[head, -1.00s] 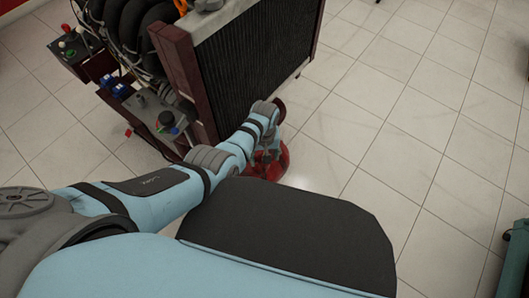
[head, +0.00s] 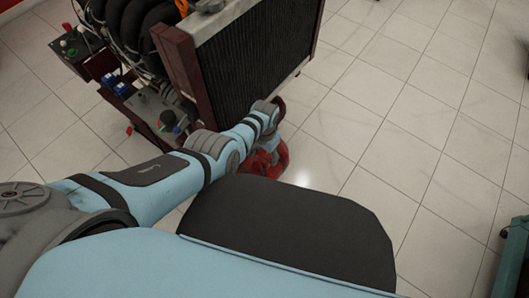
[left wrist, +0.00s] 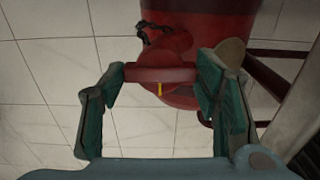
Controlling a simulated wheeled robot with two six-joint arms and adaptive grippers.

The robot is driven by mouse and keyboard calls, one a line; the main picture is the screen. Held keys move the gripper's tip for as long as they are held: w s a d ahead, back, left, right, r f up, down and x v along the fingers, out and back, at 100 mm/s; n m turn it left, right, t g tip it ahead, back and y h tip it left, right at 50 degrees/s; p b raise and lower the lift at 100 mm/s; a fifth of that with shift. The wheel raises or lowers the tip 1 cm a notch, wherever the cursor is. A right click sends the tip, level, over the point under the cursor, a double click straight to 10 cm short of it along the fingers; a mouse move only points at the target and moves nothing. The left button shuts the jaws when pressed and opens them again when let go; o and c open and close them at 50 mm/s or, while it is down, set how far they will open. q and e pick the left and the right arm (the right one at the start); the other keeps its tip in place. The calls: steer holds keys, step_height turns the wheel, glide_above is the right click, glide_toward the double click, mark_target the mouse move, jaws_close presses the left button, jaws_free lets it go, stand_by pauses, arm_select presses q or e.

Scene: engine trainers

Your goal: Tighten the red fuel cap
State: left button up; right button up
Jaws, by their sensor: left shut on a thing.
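The red fuel cap (left wrist: 160,73) sits between the two fingers of my left gripper (left wrist: 161,77) in the left wrist view. Both fingers touch its sides, and a short yellow mark shows on its near edge. The red fuel can (left wrist: 195,22) shows behind and below the cap. In the head view the red can (head: 264,162) stands on the floor below the radiator's near corner, partly hidden by my left wrist. The fingers are hidden there. My right gripper is out of view.
The engine trainer with its radiator (head: 245,68) stands just beyond my left arm. Its control box (head: 158,122) is left of the radiator.

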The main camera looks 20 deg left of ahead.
mark_target(264, 156)
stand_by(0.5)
arm_select(q)
steer(key=o, duration=1.1)
steer(key=shift+o, duration=0.2)
steer(key=shift+w+r, duration=0.15)
steer(key=shift+r, duration=0.35)
step_height(264, 156, up, 11)
steer(key=shift+s, duration=0.2)
